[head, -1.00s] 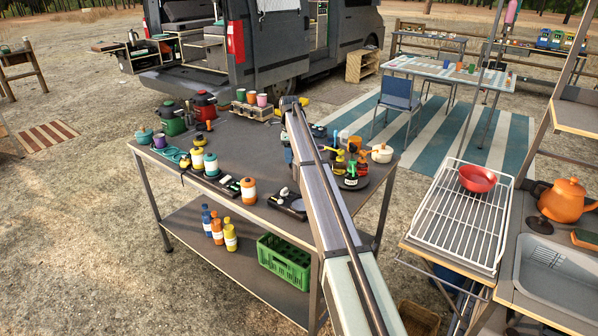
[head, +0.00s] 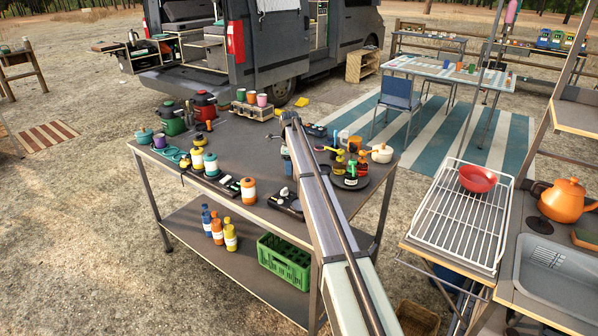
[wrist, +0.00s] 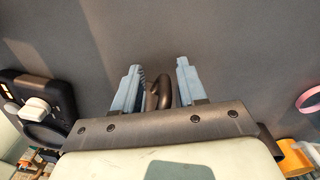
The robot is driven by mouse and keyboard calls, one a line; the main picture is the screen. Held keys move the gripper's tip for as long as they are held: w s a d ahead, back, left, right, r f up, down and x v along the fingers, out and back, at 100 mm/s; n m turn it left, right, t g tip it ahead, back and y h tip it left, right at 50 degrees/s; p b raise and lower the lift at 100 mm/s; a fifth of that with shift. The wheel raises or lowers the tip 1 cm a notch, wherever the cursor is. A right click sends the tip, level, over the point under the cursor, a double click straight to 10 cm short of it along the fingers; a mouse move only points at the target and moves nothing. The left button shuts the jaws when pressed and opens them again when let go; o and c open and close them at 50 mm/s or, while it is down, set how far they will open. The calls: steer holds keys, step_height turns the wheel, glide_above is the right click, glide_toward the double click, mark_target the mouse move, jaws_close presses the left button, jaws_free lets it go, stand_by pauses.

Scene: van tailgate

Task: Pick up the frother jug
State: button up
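In the wrist view my gripper (wrist: 158,88) points down over the dark grey table top, its two pale blue fingers apart. A brown curved piece (wrist: 164,88), which looks like the handle of the frother jug, stands between them. It is nearer the left finger, with a gap to the right one. I cannot tell whether it touches the left finger. The rest of it is hidden under my gripper's body. In the head view my arm covers this spot, and I cannot make out the jug there.
The table (head: 240,152) carries several jars and bottles at left, a small scale-like device (head: 287,203) in front and a crowded round tray (head: 349,182) at right. In the wrist view a black device (wrist: 38,100) lies left, a pink ring (wrist: 308,100) and an orange cup (wrist: 293,158) right.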

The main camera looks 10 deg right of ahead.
jaws_close()
steer(key=shift+r, duration=0.15)
stand_by(0.5)
